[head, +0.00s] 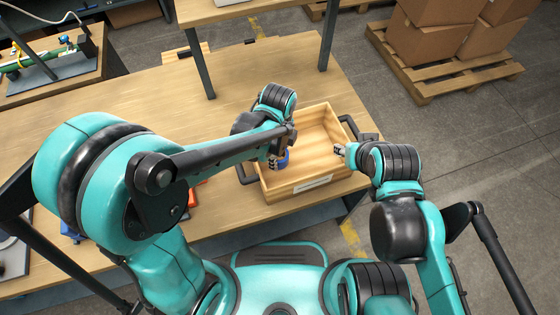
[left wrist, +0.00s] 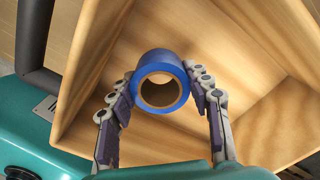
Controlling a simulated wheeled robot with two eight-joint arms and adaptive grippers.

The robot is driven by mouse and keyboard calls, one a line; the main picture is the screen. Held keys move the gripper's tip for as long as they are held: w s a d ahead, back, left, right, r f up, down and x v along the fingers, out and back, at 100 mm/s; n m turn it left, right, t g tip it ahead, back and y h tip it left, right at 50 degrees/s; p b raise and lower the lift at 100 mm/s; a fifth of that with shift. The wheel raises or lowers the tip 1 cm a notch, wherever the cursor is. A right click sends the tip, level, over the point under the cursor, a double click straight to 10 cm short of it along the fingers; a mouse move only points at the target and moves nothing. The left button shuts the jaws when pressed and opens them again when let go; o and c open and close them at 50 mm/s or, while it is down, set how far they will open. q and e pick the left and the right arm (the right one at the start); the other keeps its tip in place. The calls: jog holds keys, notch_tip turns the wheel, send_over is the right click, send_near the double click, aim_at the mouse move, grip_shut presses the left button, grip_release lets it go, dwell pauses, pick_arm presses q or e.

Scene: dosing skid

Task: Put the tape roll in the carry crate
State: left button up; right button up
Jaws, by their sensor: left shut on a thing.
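The tape roll (left wrist: 161,82) is blue with a brown cardboard core. In the left wrist view my left gripper (left wrist: 160,95) is shut on it, one finger on each side. In the head view the blue tape roll (head: 283,158) shows just under my left gripper (head: 276,160), within the outline of the crate. The carry crate (head: 313,187) is an open wooden box with dark side handles and a white label. I cannot tell whether the roll touches its floor. My right gripper (head: 339,151) is by the crate's right wall; its jaw opening is too small to judge.
The crate stands at the right front of the wooden table (head: 130,100). Red and blue items lie partly hidden behind my left arm. A post (head: 327,35) rises from the table at the back. Cardboard boxes (head: 425,40) sit on a pallet at the far right.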

aim_at(279, 161)
pick_arm(q)
jog(key=shift+f+b, duration=0.65)
jog(key=shift+f, duration=1)
pick_arm(e)
jog(key=shift+f, duration=0.7)
pick_arm(q)
jog(key=shift+f, duration=0.15)
pick_arm(e)
jog(key=shift+f, duration=0.2)
pick_arm(q)
jog(key=o, duration=1.2)
jog(key=shift+c, duration=0.2)
pick_arm(e)
jog(key=shift+r, duration=0.1)
